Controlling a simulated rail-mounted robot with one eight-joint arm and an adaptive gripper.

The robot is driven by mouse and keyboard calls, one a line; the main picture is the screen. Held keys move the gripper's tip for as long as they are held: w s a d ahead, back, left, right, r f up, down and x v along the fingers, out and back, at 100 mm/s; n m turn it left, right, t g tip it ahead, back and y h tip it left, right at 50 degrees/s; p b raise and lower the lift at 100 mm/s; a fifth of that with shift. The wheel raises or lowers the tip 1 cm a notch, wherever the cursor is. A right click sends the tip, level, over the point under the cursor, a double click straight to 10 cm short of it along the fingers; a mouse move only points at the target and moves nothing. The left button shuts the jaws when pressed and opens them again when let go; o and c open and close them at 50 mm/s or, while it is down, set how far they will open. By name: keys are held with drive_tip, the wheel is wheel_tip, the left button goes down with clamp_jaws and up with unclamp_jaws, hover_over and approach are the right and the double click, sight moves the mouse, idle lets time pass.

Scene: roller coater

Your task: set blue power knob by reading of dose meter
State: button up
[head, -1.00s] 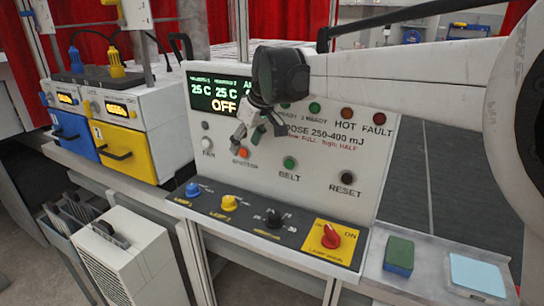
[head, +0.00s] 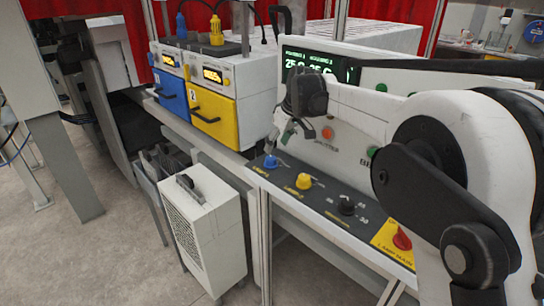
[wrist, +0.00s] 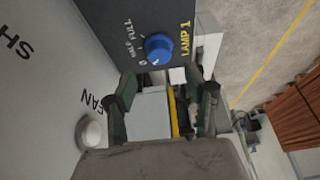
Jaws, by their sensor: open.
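The blue knob (head: 270,162) sits at the left end of the dark sloping control strip. My gripper (head: 281,139) is open and empty, just above the knob. In the wrist view its fingertips (wrist: 160,80) are spread, with the knob beyond the gap. The green-on-black display (head: 317,66) is partly hidden by my arm; it reads 25 C. No dose reading can be made out.
A yellow knob (head: 304,181), a black knob (head: 347,205) and a red lamp switch (head: 402,239) line the strip to the right. Blue (head: 172,97) and yellow (head: 213,117) units stand behind left. A white fan box (head: 203,222) stands on the floor in front.

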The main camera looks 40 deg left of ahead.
sight(271, 158)
drive_tip(key=x, duration=0.7)
drive_tip(key=shift+f+p, duration=0.1)
drive_tip(key=shift+p, duration=0.2)
drive_tip(key=c, duration=1.1)
